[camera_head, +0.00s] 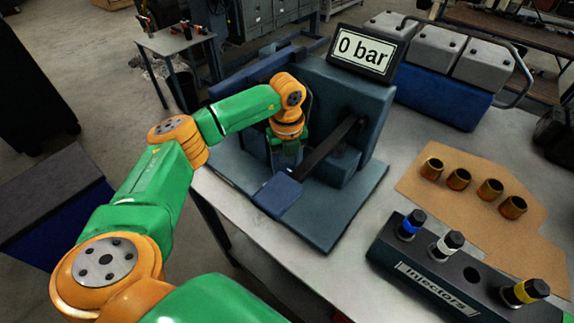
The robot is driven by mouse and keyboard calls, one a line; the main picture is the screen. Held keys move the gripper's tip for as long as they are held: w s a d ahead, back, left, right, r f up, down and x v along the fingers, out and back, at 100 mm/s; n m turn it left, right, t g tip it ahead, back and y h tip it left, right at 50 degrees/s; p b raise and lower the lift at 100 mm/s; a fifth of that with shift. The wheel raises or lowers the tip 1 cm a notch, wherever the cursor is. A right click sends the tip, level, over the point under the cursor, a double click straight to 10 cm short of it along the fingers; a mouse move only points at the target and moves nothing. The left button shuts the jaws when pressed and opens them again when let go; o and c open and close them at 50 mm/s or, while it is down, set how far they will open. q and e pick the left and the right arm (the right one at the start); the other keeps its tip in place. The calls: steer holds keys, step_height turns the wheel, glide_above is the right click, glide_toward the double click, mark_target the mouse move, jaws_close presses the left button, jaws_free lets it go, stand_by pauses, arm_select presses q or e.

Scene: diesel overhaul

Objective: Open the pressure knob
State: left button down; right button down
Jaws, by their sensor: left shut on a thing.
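The test stand (375,100) is a dark blue-grey block on a flat base plate (325,232), with a display (366,53) on top reading "0 bar". My left gripper (287,158) reaches down at the left of the stand's front, behind the lever's pad. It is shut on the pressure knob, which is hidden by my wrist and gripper. A dark lever (328,146) runs from the stand down toward the front left and ends in a flat blue pad (279,193). My right gripper is not in view.
A dark rack (410,268) labelled "Injectors" holds injectors with blue, white and yellow bands, and has one empty hole. Several brass sleeves (459,179) stand on brown cardboard (440,205) at the right. A grey and blue engine block (430,85) stands behind.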

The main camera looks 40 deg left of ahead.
mark_target(287, 169)
arm_select(q)
steer(key=shift+w+r, duration=0.1)
steer(key=shift+r, duration=0.05)
steer(key=shift+c, duration=1.5)
jaws_free()
step_height(287, 169, up, 7)
steer(key=shift+b, duration=0.85)
